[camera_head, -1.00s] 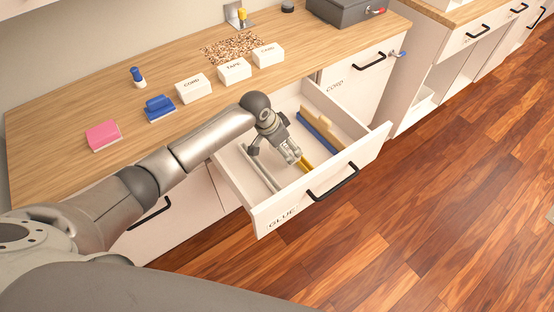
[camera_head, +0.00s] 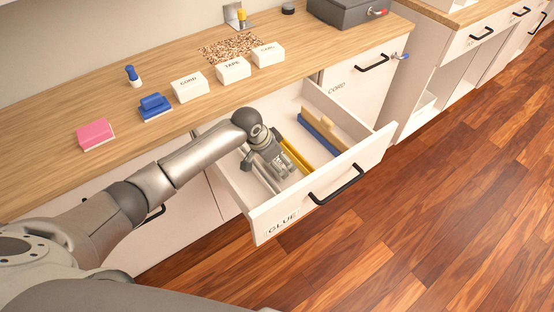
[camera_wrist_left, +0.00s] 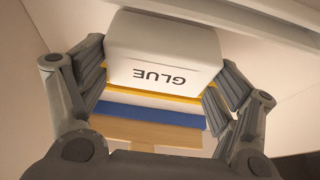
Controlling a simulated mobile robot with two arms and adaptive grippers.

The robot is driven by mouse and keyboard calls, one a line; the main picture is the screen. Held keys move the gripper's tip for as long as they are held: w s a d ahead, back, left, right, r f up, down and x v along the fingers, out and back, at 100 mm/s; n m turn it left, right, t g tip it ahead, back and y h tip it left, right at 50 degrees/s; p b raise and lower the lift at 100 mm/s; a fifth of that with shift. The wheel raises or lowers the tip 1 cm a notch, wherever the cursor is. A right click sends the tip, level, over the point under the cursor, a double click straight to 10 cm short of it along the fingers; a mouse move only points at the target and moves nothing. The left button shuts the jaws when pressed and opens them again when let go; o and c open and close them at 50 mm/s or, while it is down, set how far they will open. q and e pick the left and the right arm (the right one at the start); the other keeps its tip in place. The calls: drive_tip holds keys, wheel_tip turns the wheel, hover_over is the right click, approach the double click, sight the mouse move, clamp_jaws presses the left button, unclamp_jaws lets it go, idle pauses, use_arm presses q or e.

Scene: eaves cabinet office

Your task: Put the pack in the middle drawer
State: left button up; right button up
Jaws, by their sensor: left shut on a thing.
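The white pack marked GLUE (camera_wrist_left: 165,50) is between the fingers of my left gripper (camera_wrist_left: 163,82) in the left wrist view, which are shut on it. In the head view my left gripper (camera_head: 272,170) reaches down inside the open drawer marked GLUE (camera_head: 340,188). The pack is hidden behind the gripper there, and I cannot tell whether it touches the drawer floor. The open drawer sits between a closed front at left and a closed one marked CORD (camera_head: 350,85) at right. My right gripper is not in view.
The drawer also holds a yellow strip (camera_head: 294,156), a blue strip (camera_head: 318,135) and a tan block (camera_head: 325,128). Several white boxes, including TAPE (camera_head: 233,68), a pink block (camera_head: 95,134) and a blue stamp-like item (camera_head: 155,107) stand on the counter. Floor space in front is clear.

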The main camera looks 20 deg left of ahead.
use_arm(q)
drive_tip(key=o, duration=0.9)
drive_tip(key=shift+f, duration=0.15)
drive_tip(key=shift+o, duration=0.2)
drive_tip(key=p+v, duration=0.1)
drive_tip(key=v, duration=1.1)
drive_tip(key=shift+p, duration=0.3)
